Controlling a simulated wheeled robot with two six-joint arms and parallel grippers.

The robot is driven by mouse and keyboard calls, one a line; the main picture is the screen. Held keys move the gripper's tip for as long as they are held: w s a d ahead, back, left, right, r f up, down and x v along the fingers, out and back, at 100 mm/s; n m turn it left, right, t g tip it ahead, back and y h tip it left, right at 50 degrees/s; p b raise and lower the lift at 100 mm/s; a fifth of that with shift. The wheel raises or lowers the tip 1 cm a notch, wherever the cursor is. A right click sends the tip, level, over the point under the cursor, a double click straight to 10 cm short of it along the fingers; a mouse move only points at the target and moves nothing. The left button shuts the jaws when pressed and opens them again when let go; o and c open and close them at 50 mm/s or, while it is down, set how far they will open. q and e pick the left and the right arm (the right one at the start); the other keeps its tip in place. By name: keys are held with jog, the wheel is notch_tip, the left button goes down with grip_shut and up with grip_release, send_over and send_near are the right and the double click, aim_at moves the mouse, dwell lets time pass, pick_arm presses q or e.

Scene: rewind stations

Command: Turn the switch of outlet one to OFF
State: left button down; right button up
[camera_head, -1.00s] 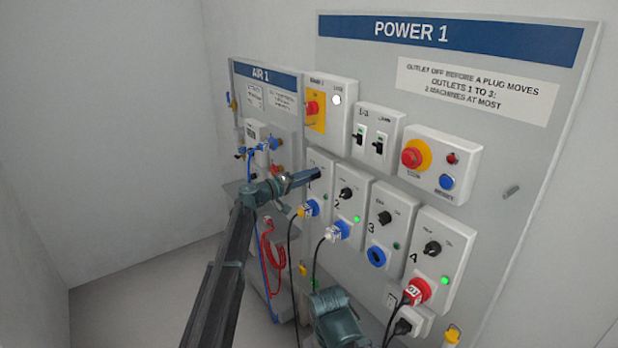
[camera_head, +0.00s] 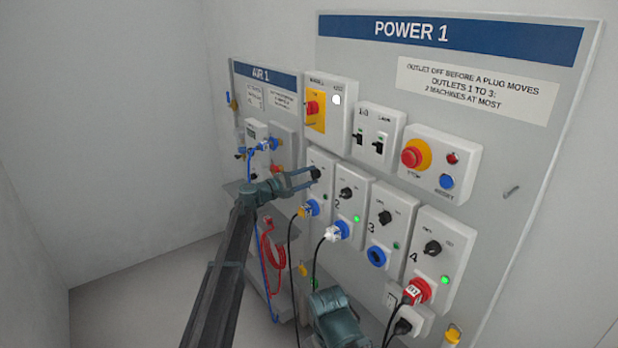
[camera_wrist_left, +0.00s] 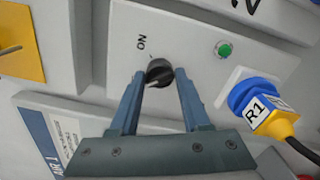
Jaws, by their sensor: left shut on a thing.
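Outlet one (camera_head: 319,157) is the leftmost white box in the lower row of the POWER 1 board. My left gripper (camera_head: 315,174) is shut on its black switch knob (camera_wrist_left: 159,72), one finger on each side. In the left wrist view the ON label is above and left of the knob; the knob's pale mark points down-left, away from it. The OFF label is not visible. The outlet's green lamp (camera_wrist_left: 223,49) looks dull. A blue and yellow plug marked R1 (camera_wrist_left: 262,110) sits in its socket.
Outlets two (camera_head: 347,193), three (camera_head: 385,217) and four (camera_head: 432,247) stand to the right; two and four have bright green lamps. Breakers (camera_head: 378,146) and a red emergency button (camera_head: 411,157) are above. The AIR 1 board (camera_head: 262,77) is left. Cables hang below.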

pick_arm(q)
jog(key=shift+n, duration=0.5)
dwell(0.3)
jog(key=shift+c, duration=2.1)
grip_release()
jog(key=shift+a, duration=0.15)
jog(key=v, duration=1.3)
jog(key=shift+s+a, duration=0.25)
jog(key=shift+f, duration=0.1)
